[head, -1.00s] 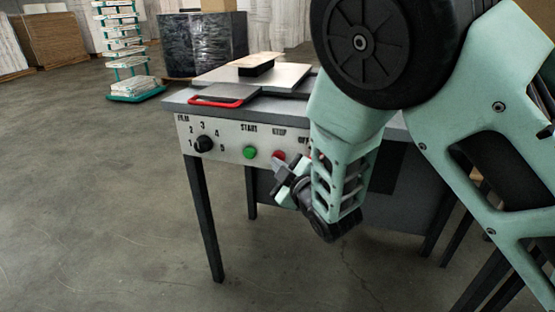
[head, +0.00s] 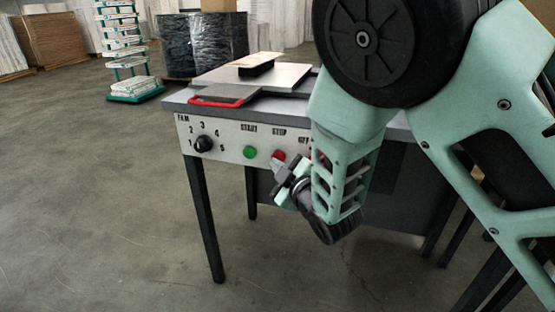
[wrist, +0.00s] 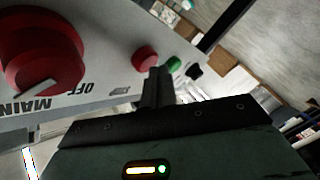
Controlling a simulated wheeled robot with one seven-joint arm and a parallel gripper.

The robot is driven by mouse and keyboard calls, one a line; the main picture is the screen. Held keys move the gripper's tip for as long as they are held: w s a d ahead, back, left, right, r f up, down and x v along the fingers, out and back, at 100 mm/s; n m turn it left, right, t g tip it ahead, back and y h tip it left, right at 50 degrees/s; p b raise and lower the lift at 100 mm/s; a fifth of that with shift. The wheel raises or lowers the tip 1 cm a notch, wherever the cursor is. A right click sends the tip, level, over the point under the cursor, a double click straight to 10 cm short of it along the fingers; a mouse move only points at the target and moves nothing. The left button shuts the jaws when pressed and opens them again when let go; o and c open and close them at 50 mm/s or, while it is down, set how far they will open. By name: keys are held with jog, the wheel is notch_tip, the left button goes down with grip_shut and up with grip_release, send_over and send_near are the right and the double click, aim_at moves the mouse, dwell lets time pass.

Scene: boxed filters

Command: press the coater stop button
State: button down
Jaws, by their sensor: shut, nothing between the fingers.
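The coater is a grey table-like machine with a white front panel (head: 226,146). The red stop button (head: 278,155) sits under the STOP label, right of the green start button (head: 250,152). In the wrist view the stop button (wrist: 145,58) is just beyond the fingers, with the green button (wrist: 174,65) behind it. My gripper (head: 279,171) is shut and empty, close below and in front of the stop button. In the wrist view its fingertips (wrist: 158,72) lie beside the stop button's edge; I cannot tell whether they touch it.
A black selector knob (head: 203,144) is at the panel's left. A large red main knob (wrist: 42,50) marked OFF is close in the wrist view. A red-handled plate (head: 222,97) lies on the machine top.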

jog(key=shift+s+a, duration=0.15)
jog(key=shift+s, duration=0.3)
jog(key=shift+s+a, duration=0.3)
jog(key=shift+s, duration=0.5)
jog(key=shift+s+a, duration=0.25)
jog(key=shift+s, duration=0.55)
jog(key=shift+s+a, duration=0.3)
jog(key=shift+s, duration=0.5)
